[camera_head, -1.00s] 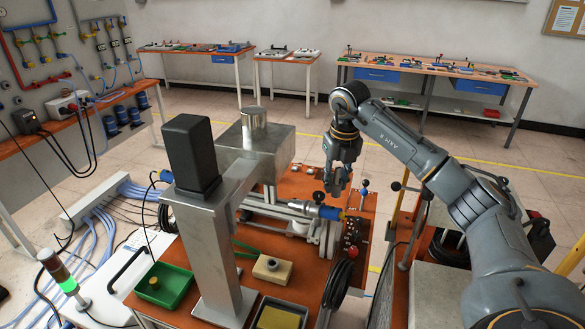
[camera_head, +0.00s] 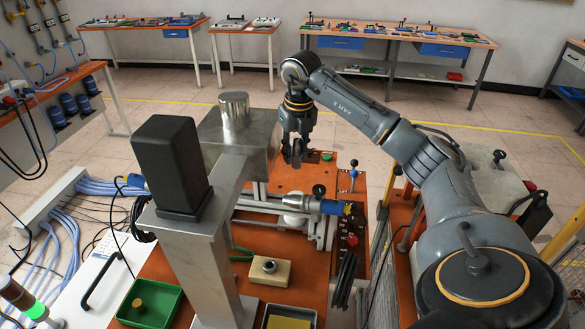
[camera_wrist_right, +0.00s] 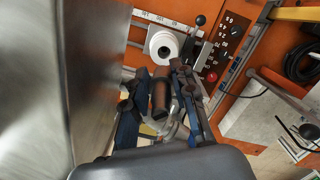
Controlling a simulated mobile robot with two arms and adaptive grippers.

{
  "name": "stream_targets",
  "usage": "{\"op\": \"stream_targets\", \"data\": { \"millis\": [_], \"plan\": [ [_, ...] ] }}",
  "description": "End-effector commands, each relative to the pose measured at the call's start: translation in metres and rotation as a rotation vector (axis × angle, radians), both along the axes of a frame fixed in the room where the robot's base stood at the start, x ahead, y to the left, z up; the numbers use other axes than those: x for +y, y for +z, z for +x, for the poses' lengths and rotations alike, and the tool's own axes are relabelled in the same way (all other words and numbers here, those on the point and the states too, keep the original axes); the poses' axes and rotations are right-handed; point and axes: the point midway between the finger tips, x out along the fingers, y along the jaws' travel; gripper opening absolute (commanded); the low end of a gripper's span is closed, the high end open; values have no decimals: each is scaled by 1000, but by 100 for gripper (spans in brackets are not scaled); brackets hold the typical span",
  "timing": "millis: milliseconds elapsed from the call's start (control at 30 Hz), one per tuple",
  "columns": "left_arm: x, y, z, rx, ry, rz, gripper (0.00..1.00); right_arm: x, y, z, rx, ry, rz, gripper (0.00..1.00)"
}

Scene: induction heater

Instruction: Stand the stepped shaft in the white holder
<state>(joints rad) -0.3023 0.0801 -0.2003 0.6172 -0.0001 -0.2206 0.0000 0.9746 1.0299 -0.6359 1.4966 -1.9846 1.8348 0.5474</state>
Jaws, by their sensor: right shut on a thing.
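My right gripper (camera_head: 292,160) hangs past the silver clamp on the orange bench in the head view, fingers pointing down. In the right wrist view my right gripper (camera_wrist_right: 158,88) is shut on a dark cylindrical part, the stepped shaft (camera_wrist_right: 161,97). The fingers hide part of its sides, and its steps are hard to make out. The white holder (camera_wrist_right: 163,46) is a round white ring with a dark centre hole, beyond the fingertips. The shaft is apart from it, with nothing standing in its hole. My left gripper is in neither view.
A steel column with a black box (camera_head: 168,165) and a large metal housing stand left of my right gripper. A green tray (camera_head: 150,305) is at the front left.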

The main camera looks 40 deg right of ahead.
Motion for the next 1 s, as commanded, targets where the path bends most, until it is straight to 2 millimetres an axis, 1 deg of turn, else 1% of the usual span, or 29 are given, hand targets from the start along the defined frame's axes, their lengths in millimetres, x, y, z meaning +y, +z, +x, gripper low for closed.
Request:
{"op": "stream_targets", "data": {
  "millis": [200,333,433,767,1000],
  "plan": [
    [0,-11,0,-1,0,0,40,0,-23,0,0,0,1,0],
    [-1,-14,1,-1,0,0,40,0,-34,0,0,0,0,0],
    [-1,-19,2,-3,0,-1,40,0,-48,0,-1,0,0,0],
    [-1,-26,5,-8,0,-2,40,0,-61,0,-2,0,0,0],
    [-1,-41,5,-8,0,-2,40,0,-80,0,-2,0,0,0]
  ]
}}
